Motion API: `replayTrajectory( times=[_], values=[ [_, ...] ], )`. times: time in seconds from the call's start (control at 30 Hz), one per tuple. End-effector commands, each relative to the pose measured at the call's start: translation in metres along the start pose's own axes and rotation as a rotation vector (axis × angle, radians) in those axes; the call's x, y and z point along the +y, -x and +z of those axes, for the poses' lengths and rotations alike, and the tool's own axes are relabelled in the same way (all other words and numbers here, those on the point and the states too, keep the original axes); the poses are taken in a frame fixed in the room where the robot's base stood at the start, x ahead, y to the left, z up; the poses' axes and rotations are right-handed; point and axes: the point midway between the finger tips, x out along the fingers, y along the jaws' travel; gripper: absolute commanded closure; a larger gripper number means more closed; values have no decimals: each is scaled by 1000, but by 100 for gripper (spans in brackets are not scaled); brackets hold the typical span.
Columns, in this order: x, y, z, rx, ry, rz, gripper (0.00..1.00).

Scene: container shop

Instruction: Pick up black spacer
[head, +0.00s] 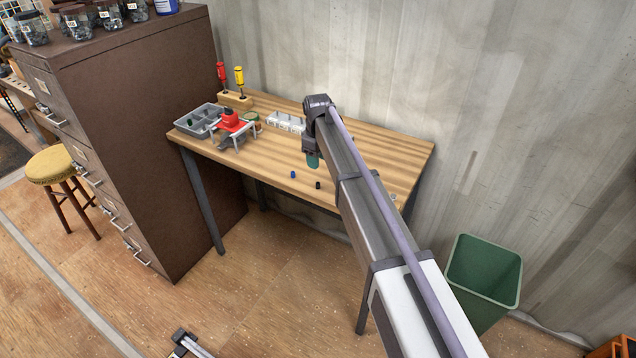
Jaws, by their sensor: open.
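The black spacer (318,185) is a small dark cylinder standing on the wooden workbench (264,166), near its front edge. My gripper (313,161) hangs at the end of my arm over the bench, above and slightly left of the black spacer in the picture. It is open and apart from the spacer. Only its small teal end shows; the separate fingers are too small to make out. A small blue cylinder (293,174) stands left of the black spacer.
A grey divided tray (190,122), a red fixture with pale legs (231,121), a clear organizer (286,122) and two screwdrivers (239,77) in a wooden holder stand farther back. A brown cabinet (140,110) borders the bench at left. A green bin (484,275) stands right. My arm hides part of the bench's right side.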

Motion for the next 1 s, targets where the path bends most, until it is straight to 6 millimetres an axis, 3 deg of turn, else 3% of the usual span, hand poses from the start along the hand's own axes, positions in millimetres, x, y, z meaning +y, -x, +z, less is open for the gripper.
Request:
replayTrajectory(
  times=[0.03,0.17,0.4,0.67,0.93,1.0],
  values=[
    [0,-18,0,0,-1,0,54],
    [0,-46,0,0,-2,0,54],
    [0,-53,1,0,-3,0,54],
    [-1,-102,2,0,-3,0,54],
    [-1,-100,2,0,-4,0,54],
    [-1,-100,2,0,-4,0,61]
  ],
)
